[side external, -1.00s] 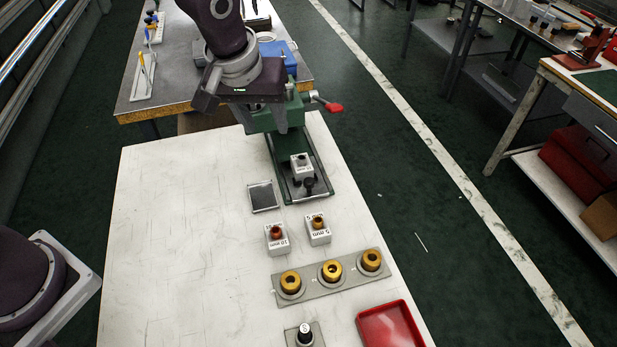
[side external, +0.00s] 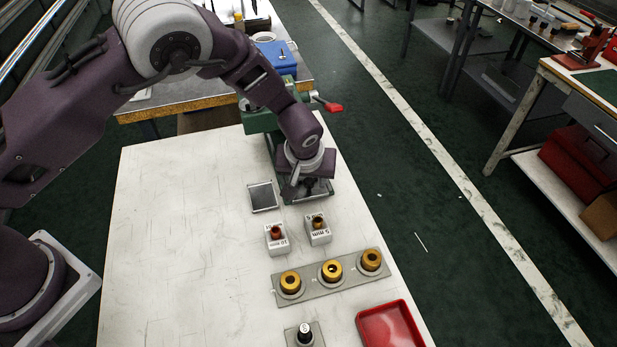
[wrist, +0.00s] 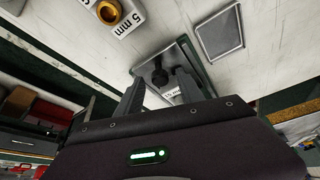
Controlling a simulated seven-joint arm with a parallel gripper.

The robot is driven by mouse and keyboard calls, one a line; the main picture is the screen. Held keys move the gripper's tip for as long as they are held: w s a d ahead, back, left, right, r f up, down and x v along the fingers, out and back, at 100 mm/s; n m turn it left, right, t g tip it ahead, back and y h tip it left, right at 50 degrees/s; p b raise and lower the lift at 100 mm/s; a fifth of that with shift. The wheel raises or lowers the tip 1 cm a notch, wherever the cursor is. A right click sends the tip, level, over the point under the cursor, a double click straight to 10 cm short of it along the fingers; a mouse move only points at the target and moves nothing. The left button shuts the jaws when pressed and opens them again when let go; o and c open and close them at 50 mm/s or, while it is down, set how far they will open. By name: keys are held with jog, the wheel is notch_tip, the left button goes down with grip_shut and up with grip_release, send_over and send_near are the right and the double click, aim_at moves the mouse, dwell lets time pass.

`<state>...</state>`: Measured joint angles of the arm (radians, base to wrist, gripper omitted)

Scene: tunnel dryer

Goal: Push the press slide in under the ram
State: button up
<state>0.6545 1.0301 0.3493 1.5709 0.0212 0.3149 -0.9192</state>
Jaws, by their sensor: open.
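The green press (side external: 262,121) with its red-handled lever (side external: 333,107) stands at the far end of the white table. Its slide track (side external: 325,187) runs toward the near side, mostly hidden under my arm in the side view. The slide's black knob (wrist: 160,74) shows in the wrist view, with a white labelled block (wrist: 172,93) on the slide just beyond it. My gripper (wrist: 159,80) is open, pointing down over the slide. The knob appears between its two fingers in the wrist view; contact cannot be told. The ram is hidden in both current views.
A dark square plate (side external: 263,196) lies left of the track. Two white labelled blocks, one (side external: 277,238) and another (side external: 318,229), stand nearer, before a grey holder (side external: 312,290) with brass rings. A red tray (side external: 390,327) is at the near right. The table's left side is clear.

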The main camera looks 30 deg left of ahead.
grip_shut()
dwell(1.3)
